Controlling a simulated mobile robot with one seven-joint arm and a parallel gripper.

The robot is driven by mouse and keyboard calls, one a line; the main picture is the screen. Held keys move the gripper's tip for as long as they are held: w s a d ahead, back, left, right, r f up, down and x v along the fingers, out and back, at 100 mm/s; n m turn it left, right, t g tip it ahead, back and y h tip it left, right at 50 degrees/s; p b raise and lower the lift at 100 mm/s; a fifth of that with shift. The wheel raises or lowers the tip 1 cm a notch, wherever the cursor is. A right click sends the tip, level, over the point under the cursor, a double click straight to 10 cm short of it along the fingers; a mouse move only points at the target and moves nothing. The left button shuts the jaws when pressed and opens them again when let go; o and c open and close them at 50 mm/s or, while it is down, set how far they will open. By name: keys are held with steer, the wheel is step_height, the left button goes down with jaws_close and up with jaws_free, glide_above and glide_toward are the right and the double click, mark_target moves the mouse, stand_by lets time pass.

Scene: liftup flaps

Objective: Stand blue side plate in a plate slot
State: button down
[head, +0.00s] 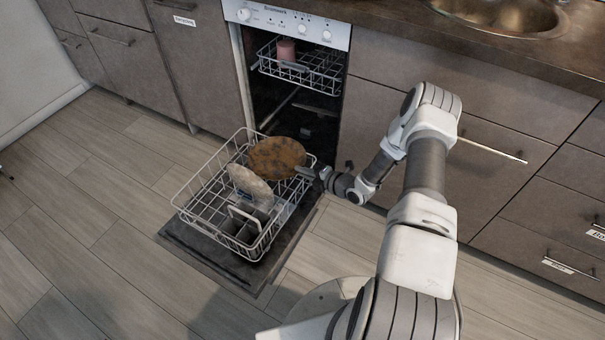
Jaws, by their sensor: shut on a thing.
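My gripper (304,172) is shut on the right edge of a round brown plate (276,158) with dark blotches. It holds this plate tilted over the back right of the lower dish rack (187,208). I see no plainly blue plate; whether the brown one is the blue side plate under dirt, I cannot tell. A pale, speckled plate (248,182) with a bluish patch low down stands on edge in the rack, left of and in front of the held plate. The slots under the held plate are hidden, and whether it touches the wires is unclear.
The lower rack is out over the open dishwasher door (205,256). A grey cutlery basket (241,226) sits at its front. The upper rack (312,72) holds a pinkish cup (286,50). The left part of the lower rack is empty. Drawers stand to the right.

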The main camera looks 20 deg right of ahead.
steer(key=shift+f, duration=0.1)
steer(key=c, duration=1)
jaws_free()
